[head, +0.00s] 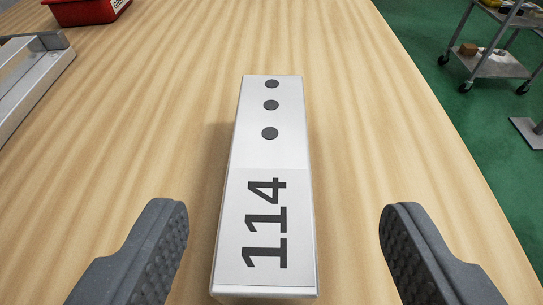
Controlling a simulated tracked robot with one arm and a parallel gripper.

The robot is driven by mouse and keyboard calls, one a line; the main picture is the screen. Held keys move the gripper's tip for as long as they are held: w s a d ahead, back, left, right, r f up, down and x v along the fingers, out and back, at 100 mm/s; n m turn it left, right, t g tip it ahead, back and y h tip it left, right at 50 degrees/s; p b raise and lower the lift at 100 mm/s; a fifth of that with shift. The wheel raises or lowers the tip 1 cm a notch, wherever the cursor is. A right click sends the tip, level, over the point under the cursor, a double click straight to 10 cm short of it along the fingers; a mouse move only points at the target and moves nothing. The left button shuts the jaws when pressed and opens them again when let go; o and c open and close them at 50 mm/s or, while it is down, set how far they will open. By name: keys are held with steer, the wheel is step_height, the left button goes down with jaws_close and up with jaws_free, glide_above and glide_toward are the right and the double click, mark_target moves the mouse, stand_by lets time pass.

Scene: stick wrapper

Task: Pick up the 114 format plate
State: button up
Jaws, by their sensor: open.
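The 114 format plate (267,160) is a long silver-white block lying on the wooden table. It has three dark dots at its far end and the black number 114 at its near end. It points away from me, in the middle of the head view. My gripper (284,240) is open, with one dark grey ribbed finger on each side of the plate's near end. Both fingers show a gap to the plate, and nothing is held. I cannot tell the fingers' exact height above the table.
The wooden table (375,130) is clear around the plate. A metal frame (32,85) lies at the left edge, and a red bin (88,10) stands at the far left. Beyond the table's right edge are a green floor (440,110) and a grey cart (490,65).

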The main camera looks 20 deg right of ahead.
mark_target(271, 164)
steer(key=b+x, duration=0.1)
steer(key=x, duration=0.2)
steer(key=shift+w+a+f, duration=0.1)
steer(key=shift+w+f, duration=0.1)
steer(key=shift+w, duration=0.05)
steer(key=shift+w+f, duration=0.15)
steer(key=shift+w, duration=0.4)
jaws_close()
